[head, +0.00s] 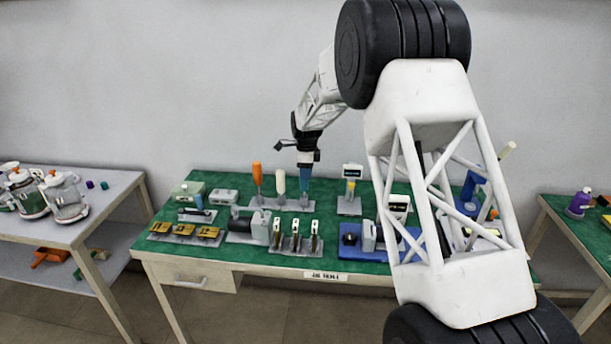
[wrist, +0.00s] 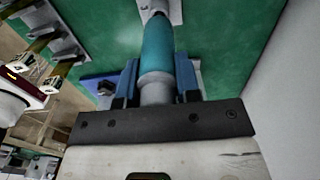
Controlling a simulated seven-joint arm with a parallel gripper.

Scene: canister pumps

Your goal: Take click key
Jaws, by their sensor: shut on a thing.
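My gripper (head: 306,163) points down over the rear of the green-topped table, shut on a tool with a blue-teal handle, which I take to be the click key (head: 305,184). In the wrist view my gripper (wrist: 158,78) has a blue finger on each side of the handle (wrist: 157,45). The tool stands about upright, its lower end at the grey rack (head: 292,205). I cannot tell whether it is still seated there. An orange-handled tool (head: 257,174) and a cream-handled tool (head: 280,182) stand to its left in the same row.
The green table (head: 262,261) also holds grey fixtures, a row of upright parts (head: 296,237), yellow-topped pieces (head: 184,230) and a small display stand (head: 351,180) right of the tool. My arm hides part of the right side. Side tables (head: 100,190) stand left and right.

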